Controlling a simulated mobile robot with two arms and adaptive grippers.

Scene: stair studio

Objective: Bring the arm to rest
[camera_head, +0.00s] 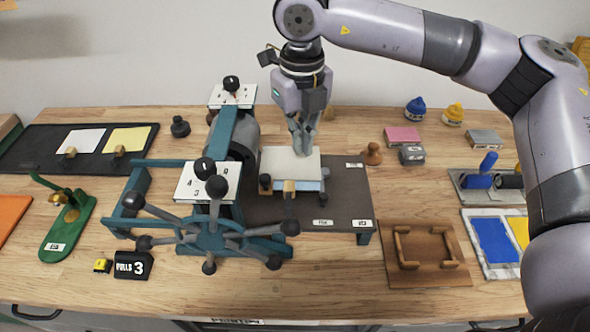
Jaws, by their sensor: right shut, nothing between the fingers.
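My right arm comes in from the right and bends down at its wrist over the bench. My right gripper (302,150) points downward with its fingers together and nothing visible between them. Its tips are just over or at the back right part of a pale flat block (285,165); I cannot tell whether they touch it. The block sits on the bed of a teal hand press (225,150) with a spoked wheel (210,238) at its front. My left gripper does not show.
A wooden frame tray (425,270) lies right of the press. A green tool (68,215) and a black tray (30,150) lie at left. A "PULLS 3" counter (133,265) stands at the front left.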

